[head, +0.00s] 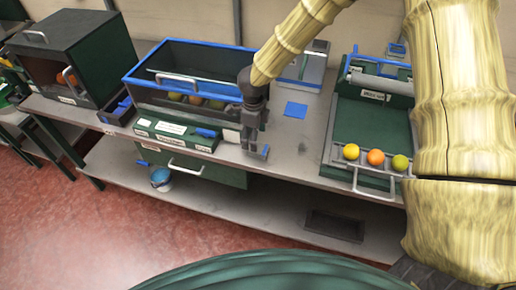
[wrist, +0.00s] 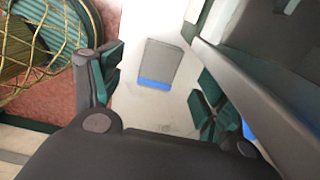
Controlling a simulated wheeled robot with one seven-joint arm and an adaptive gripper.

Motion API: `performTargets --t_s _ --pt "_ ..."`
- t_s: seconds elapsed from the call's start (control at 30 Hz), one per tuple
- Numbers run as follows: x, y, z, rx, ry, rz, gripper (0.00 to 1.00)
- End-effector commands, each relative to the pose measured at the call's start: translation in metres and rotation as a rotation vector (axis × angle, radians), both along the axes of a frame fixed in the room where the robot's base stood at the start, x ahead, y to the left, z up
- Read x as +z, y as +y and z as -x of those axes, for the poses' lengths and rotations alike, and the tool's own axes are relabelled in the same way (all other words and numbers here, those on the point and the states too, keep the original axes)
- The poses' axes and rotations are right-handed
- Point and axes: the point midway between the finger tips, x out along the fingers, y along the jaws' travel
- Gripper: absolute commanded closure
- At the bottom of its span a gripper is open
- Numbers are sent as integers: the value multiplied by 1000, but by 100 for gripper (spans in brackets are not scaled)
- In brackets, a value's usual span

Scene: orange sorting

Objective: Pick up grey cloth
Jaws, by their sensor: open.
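A flat grey square with a blue strip along one edge, which looks like the grey cloth (wrist: 160,62), lies on the pale bench top in the wrist view. My gripper (wrist: 160,90) is open and empty, its dark, green-padded fingers on either side of the cloth in that view. In the head view my gripper (head: 254,145) points down over the front part of the bench, just right of the green crate. There the cloth is largely hidden by the fingers and hard to tell from them. I cannot tell the exact height gap.
The blue-rimmed green crate (head: 184,54) with fruit stands close left of my gripper. A blue square (head: 295,110) lies behind right. A green tray unit (head: 374,124) with an orange and other round fruit stands right. Bare bench (head: 296,165) lies between.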

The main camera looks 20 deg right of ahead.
Motion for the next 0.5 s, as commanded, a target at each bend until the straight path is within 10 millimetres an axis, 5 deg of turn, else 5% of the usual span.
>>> performTargets --t_s 0.5 --pt "-41 -6 -1 -3 2 3 25"
